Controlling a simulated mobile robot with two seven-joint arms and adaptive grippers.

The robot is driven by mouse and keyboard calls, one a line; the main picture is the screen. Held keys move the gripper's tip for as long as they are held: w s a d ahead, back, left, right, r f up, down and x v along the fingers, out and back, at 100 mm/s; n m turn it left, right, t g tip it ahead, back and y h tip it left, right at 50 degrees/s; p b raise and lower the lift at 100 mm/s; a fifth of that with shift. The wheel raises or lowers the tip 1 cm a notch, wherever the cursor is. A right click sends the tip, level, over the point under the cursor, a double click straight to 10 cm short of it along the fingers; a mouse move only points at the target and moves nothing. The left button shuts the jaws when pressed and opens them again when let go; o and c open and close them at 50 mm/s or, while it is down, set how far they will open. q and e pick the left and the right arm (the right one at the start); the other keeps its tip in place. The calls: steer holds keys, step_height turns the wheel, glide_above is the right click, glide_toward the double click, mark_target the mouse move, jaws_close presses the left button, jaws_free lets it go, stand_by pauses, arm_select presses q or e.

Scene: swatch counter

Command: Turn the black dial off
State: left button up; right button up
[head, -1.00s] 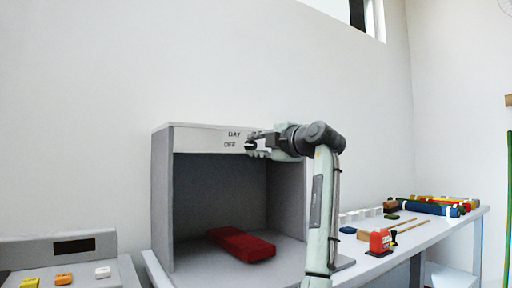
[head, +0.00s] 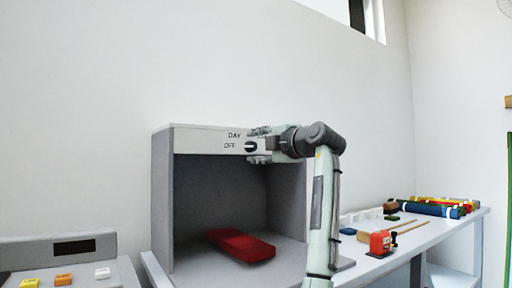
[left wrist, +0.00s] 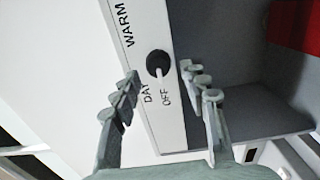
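The black dial (head: 251,147) sits on the pale front strip of a grey box, beside the words DAY and OFF. The left wrist view also shows the dial (left wrist: 157,62), with WARM, DAY and OFF around it. A small pale mark shows on its edge on the side of DAY and OFF; I cannot tell exactly which word it points at. My left gripper (head: 259,146) is open in front of the strip, one finger above and one below the dial. In the left wrist view its fingers (left wrist: 162,88) stand apart on either side, with gaps to the dial. My right gripper is not in view.
The open grey box (head: 161,205) holds a red block (head: 242,245). On the table at right are a red dispenser (head: 380,242), sticks and coloured rolls (head: 432,209). A grey panel with coloured buttons (head: 63,279) stands at lower left.

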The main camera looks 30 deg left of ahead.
arm_select(q)
steer(key=shift+d, duration=0.1)
steer(key=v, duration=1.2)
stand_by(0.4)
